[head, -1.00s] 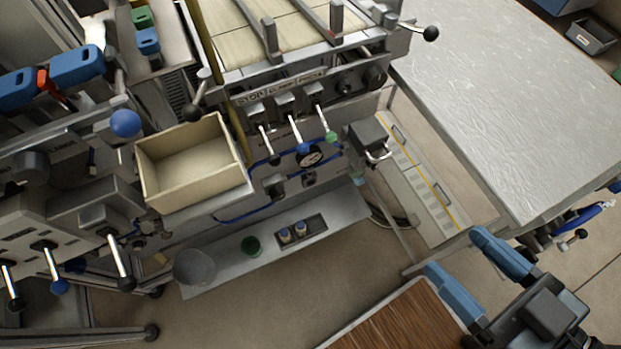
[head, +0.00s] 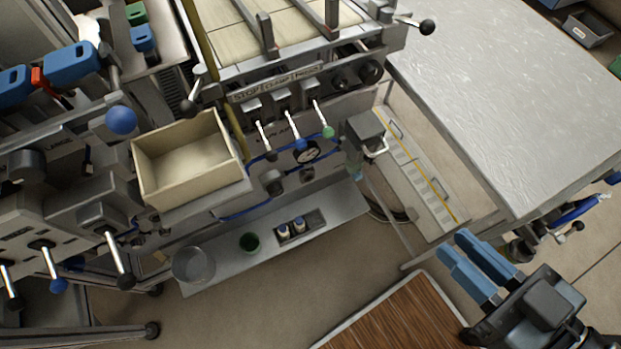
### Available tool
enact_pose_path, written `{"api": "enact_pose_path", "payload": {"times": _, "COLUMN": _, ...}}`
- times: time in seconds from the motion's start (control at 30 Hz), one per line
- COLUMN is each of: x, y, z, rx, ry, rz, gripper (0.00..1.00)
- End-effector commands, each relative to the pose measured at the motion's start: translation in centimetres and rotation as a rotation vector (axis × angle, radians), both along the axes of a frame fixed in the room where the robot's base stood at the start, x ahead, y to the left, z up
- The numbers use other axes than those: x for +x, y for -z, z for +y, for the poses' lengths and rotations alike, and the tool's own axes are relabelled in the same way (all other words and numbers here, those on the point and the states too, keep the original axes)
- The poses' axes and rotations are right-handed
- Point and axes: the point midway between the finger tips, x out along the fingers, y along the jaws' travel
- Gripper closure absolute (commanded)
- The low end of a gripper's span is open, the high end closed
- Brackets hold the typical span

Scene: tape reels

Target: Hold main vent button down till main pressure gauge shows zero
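A round pressure gauge (head: 306,152) with a dark rim sits on the front panel of the grey machine, below a row of levers. Its needle is too small to read. A small dark fitting (head: 307,174) sits just below the gauge; I cannot tell whether it is the main vent button. My gripper (head: 456,244) is at the lower right, its two blue fingers side by side and apparently shut, with nothing seen between them. It points up and left and is well apart from the gauge and panel.
Levers with blue (head: 299,144) and green (head: 328,131) knobs project above the gauge. A cream box (head: 190,180) stands left, a grey box with a handle (head: 366,130) right. A metal table (head: 510,100) fills the upper right; a wooden top (head: 400,315) is below.

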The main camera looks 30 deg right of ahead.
Motion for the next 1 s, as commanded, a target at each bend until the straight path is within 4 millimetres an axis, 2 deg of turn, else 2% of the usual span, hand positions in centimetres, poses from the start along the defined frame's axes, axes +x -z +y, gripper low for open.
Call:
{"api": "enact_pose_path", "payload": {"times": 0.03, "x": 0.0, "y": 0.0, "z": 0.0, "rx": 0.0, "ry": 0.0, "rz": 0.0, "gripper": 0.84}}
{"api": "enact_pose_path", "payload": {"times": 0.2, "x": 0.0, "y": 0.0, "z": 0.0, "rx": 0.0, "ry": 0.0, "rz": 0.0, "gripper": 1.0}}
{"api": "enact_pose_path", "payload": {"times": 1.0, "x": 0.0, "y": 0.0, "z": 0.0, "rx": 0.0, "ry": 0.0, "rz": 0.0, "gripper": 1.0}}
